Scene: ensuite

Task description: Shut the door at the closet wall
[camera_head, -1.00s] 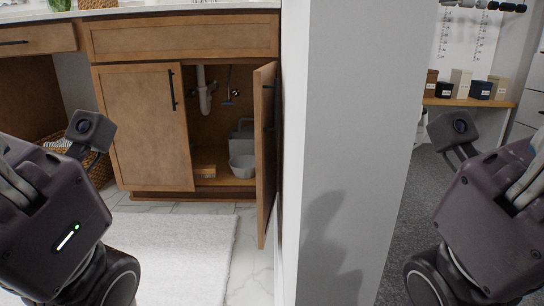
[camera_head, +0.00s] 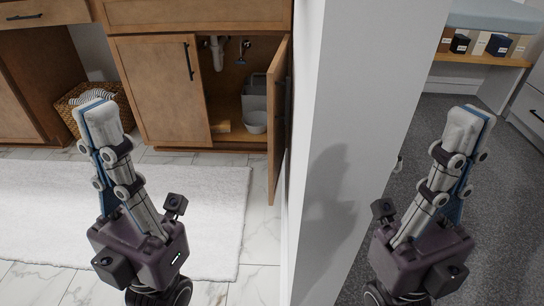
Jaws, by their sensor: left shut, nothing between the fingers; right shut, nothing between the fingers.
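The open door (camera_head: 279,120) of the wooden vanity cabinet stands swung outward, close beside the white wall (camera_head: 365,110). Its face is seen nearly edge-on, and its handle is hard to make out. The other cabinet door (camera_head: 160,92), with a dark bar handle, is closed. My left gripper (camera_head: 98,108) is shut and empty, pointing up over the white rug, left of the open door and apart from it. My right gripper (camera_head: 470,122) is shut and empty on the other side of the wall, over grey carpet.
A wicker basket (camera_head: 92,102) stands at left. A white rug (camera_head: 215,215) covers the tiles. A shelf with small boxes (camera_head: 478,44) is at right.

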